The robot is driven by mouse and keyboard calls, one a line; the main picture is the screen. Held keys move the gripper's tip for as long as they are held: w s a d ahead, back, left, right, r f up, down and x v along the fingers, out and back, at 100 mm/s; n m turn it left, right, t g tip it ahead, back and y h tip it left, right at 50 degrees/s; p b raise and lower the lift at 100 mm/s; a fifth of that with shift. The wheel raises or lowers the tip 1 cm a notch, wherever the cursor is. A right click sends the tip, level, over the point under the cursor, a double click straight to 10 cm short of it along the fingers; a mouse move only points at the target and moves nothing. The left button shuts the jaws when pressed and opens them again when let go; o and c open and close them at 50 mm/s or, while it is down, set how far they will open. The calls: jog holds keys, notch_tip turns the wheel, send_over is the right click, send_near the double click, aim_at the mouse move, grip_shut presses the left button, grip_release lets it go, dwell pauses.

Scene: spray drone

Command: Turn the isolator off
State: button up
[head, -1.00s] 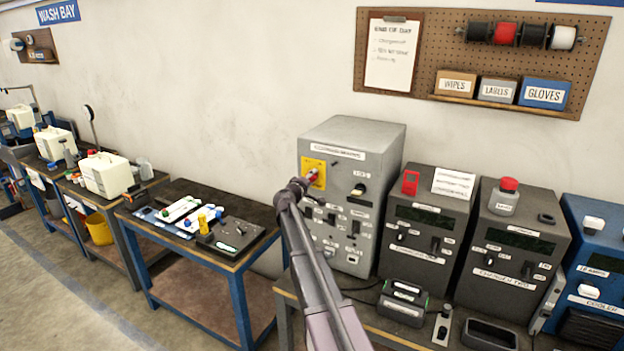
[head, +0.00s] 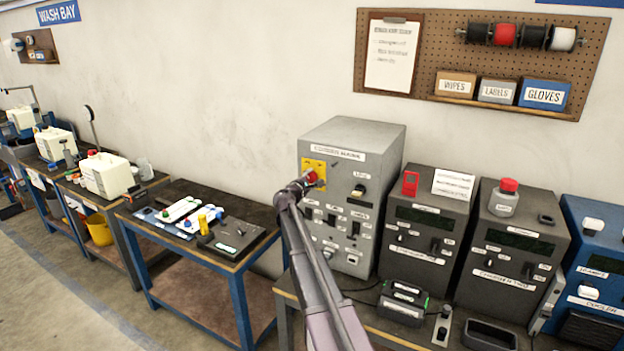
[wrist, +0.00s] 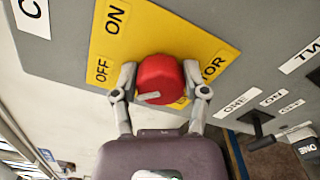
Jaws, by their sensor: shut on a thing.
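The isolator is a red rotary knob (wrist: 160,80) on a yellow plate (wrist: 128,38) marked ON and OFF in the wrist view. A pale pointer mark on the knob lies toward the left, below the OFF label (wrist: 103,70). My gripper (wrist: 158,88) is shut on the knob, one finger on each side. In the head view, my gripper (head: 308,182) is at the yellow plate (head: 314,167) on the front of the grey cabinet (head: 352,138). My gripper partly hides the knob there.
Toggle switches marked ONE and TWO sit beside the plate; one black toggle (wrist: 262,142) is near my gripper in the wrist view. Dark charger units (head: 428,225) stand to the right. A bench with bottles and tools (head: 195,215) stands to the left.

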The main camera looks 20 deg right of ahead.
jog(key=shift+w+r, duration=0.1)
jog(key=shift+w, duration=0.05)
dwell(0.3)
jog(key=o, duration=1.1)
jog(key=shift+o, duration=0.2)
jog(key=v, duration=1.2)
